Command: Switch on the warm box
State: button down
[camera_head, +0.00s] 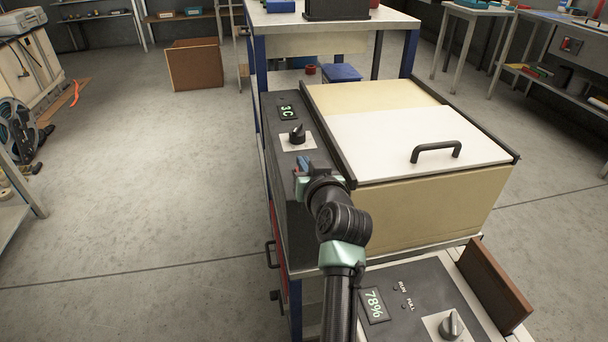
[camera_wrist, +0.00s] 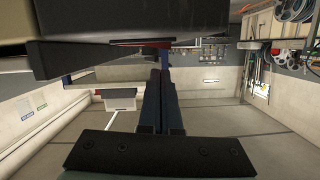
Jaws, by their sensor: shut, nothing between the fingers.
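The warm box (camera_head: 420,205) seems to be the cream box with a white sliding lid (camera_head: 400,140) and black handle (camera_head: 436,151); the lid leaves a cream strip showing at the back. Its dark control panel (camera_head: 290,215) on the left carries a green "3C" display (camera_head: 288,112) and a black knob (camera_head: 297,134) on a pale plate. In the wrist view my gripper (camera_wrist: 161,72) is shut and empty, close beside a dark edge.
A bench (camera_head: 335,20) stands behind the box.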

jog(key=shift+a+f, duration=0.1)
jog(key=shift+f, duration=0.8)
jog(key=shift+f, duration=0.1)
jog(key=shift+a+f+n+b, duration=0.1)
jog(key=shift+f+n+b, duration=0.25)
jog(key=shift+b, duration=0.2)
jog(key=shift+s, duration=0.1)
jog(key=r+p, duration=0.4)
jog(key=r, duration=0.1)
jog(key=shift+a, duration=0.35)
jog(key=f+p+v, duration=0.1)
jog(key=v, duration=0.9)
jog(key=shift+a, duration=0.25)
